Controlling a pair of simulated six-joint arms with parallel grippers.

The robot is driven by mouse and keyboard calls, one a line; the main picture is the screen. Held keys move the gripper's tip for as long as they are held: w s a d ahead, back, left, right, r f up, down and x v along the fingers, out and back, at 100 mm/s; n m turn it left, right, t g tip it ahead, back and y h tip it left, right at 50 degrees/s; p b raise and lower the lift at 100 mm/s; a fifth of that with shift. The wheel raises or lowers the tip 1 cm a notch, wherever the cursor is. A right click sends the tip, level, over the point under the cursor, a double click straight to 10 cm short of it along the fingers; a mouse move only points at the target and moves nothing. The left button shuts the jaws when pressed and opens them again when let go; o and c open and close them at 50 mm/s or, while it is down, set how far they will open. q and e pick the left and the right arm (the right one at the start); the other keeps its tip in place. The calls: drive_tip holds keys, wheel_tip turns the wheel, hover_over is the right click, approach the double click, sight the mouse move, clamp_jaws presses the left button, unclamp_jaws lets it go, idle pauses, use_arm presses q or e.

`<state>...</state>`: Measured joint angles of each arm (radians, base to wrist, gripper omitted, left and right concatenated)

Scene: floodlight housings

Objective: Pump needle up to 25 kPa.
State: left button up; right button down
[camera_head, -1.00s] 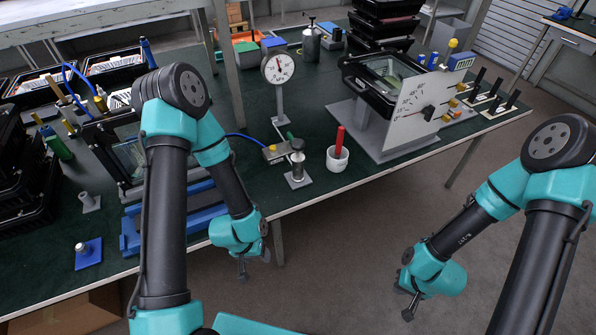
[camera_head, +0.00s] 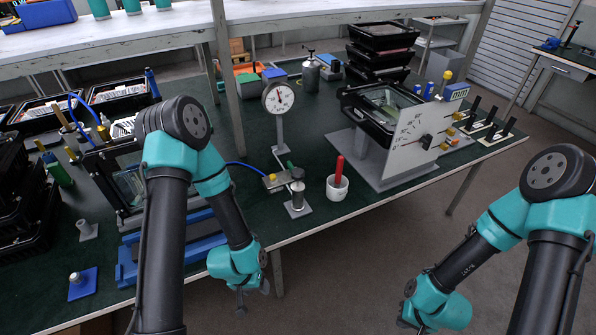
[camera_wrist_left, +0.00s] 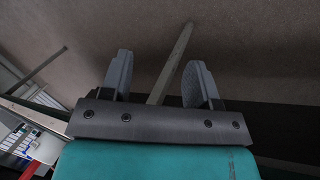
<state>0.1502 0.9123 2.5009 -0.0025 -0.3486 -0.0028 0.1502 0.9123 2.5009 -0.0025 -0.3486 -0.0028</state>
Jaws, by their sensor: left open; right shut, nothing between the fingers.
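The round white dial gauge (camera_head: 279,97) stands on a grey post on the green bench. Its dark needle is visible, but the scale is too small to read. A small metal hand pump (camera_head: 298,192) with a dark top stands upright on a grey plate at the bench's front edge. Beside it is a metal block (camera_head: 276,182) with a green lever (camera_head: 291,166) and a blue hose. My left gripper (camera_head: 240,302) is open and empty, below the bench's front edge; its spread fingers show in the left wrist view (camera_wrist_left: 160,82). My right gripper (camera_head: 403,324) hangs low, partly cut off, shut and empty.
A white cup (camera_head: 336,191) with a red-handled tool stands right of the pump. A housing (camera_head: 375,115) sits in a grey stand behind a white angle plate (camera_head: 418,135). Blue rails (camera_head: 130,268) lie at the left front. Floor between my arms is clear.

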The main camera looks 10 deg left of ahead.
use_arm(q)
drive_tip(key=shift+w, duration=0.1)
drive_tip(key=shift+c, duration=1.3)
drive_tip(key=shift+w+d+r, duration=0.2)
drive_tip(key=shift+w, duration=0.05)
drive_tip(key=shift+c, duration=0.8)
drive_tip(key=w+d+r+n, duration=0.1)
drive_tip(key=w, duration=0.1)
drive_tip(key=w+d+r, duration=0.2)
drive_tip(key=w+d+r+n+g, duration=0.1)
drive_tip(key=r, duration=0.1)
drive_tip(key=shift+w+d+r+n, duration=0.15)
drive_tip(key=shift+w+d+n, duration=0.15)
drive_tip(key=shift+w+d, duration=0.1)
clamp_jaws()
drive_tip(key=w+r+n+y, duration=0.1)
drive_tip(key=w+r, duration=0.6)
drive_tip(key=r, duration=0.2)
drive_tip(key=w+d+r+n+y, duration=0.1)
drive_tip(key=w+r+y, duration=0.1)
drive_tip(key=w+r, duration=0.5)
drive_tip(key=w+d+r+n+t+y, duration=0.1)
drive_tip(key=w+r+n, duration=0.1)
drive_tip(key=w+r, duration=0.5)
drive_tip(key=shift+d+r+y, duration=0.1)
drive_tip(key=shift+r+y, duration=0.05)
drive_tip(key=shift+r, duration=1.4)
drive_tip(key=shift+d+r+y, duration=0.1)
drive_tip(key=shift+r+y, duration=0.05)
drive_tip(key=shift+r, duration=1.4)
